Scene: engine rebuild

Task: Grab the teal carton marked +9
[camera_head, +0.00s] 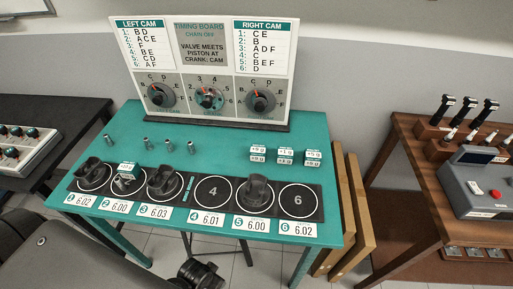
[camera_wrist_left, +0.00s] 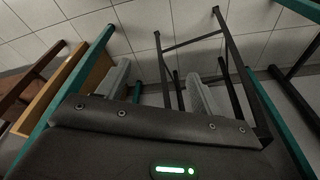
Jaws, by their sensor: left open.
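Several small teal cartons with white labels stand in two rows at the right back of the teal table, such as the front-left carton (camera_head: 258,158). The back-left carton (camera_head: 258,149) seems to read +9, but the print is too small to be sure. Another small labelled carton (camera_head: 127,169) sits on slot 2. My left gripper (camera_wrist_left: 160,90) is open and empty in the left wrist view, its two grey fingers apart, facing the floor and table legs. No carton shows there. My right gripper is not in view.
The teal table (camera_head: 225,150) carries black pistons, a strip of numbered slots (camera_head: 212,191) and several small metal pins. The timing board (camera_head: 205,65) stands at its back. Wooden boards (camera_head: 352,215) lean right of it. A brown bench (camera_head: 420,160) stands farther right.

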